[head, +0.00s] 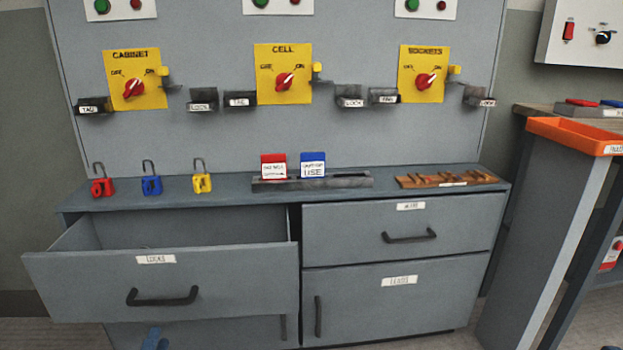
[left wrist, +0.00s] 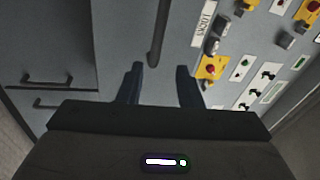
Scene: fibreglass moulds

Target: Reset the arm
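My left gripper (head: 155,340) shows only as a small blue piece at the bottom edge of the head view, below the open locks drawer (head: 100,285). In the left wrist view my left gripper (left wrist: 159,75) has its two dark fingers apart, with nothing between them. The drawer's dark bar handle (head: 162,297) also shows in the left wrist view (left wrist: 158,32), beyond the fingertips and apart from them. My right gripper is in neither view.
Red (head: 102,187), blue (head: 151,185) and yellow (head: 202,183) padlocks stand on the cabinet top (head: 235,186). A tag rack (head: 345,181) and a wooden board (head: 445,178) are to their right. An orange tray (head: 575,134) is at the far right. The other drawers are shut.

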